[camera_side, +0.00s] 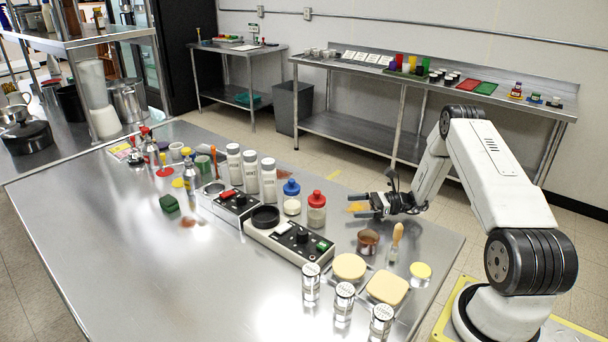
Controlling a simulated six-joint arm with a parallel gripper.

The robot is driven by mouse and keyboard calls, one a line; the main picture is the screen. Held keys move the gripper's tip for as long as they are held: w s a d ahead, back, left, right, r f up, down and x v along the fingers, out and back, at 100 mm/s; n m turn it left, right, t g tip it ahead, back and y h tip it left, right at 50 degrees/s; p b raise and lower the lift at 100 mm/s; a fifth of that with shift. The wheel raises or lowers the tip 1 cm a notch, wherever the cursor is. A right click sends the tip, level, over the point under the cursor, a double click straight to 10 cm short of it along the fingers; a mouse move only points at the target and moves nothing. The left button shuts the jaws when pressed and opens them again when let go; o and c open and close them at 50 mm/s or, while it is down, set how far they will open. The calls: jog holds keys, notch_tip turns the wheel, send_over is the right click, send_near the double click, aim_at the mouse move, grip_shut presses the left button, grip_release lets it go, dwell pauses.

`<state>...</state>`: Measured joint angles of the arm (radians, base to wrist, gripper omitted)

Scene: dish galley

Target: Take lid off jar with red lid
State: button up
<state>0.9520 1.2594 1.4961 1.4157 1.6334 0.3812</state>
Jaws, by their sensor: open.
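The jar with the red lid (317,211) stands upright on the steel table, with its red lid (317,196) on top. A similar jar with a blue lid (292,198) stands just left of it. My gripper (362,205) is open, with its fingers pointing left toward the red-lidded jar. It is to the right of the jar and apart from it. I see nothing between the fingers.
A copper pot (368,242) and a brush (396,242) stand below my gripper in the picture. A control box (290,237) lies in front of the jars. White bottles (251,172) stand behind left. The table's left front (130,270) is clear.

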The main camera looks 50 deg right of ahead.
dwell(0.6)
notch_tip(320, 180, up, 18)
jog(key=n+g+h, duration=0.9)
jog(key=g+h, duration=0.4)
send_over(317, 191)
notch_tip(317, 191, down, 4)
jog(key=shift+d+f, duration=0.1)
jog(key=shift+f, duration=1.55)
jog(key=shift+a+f, duration=0.2)
jog(key=shift+f, duration=2.4)
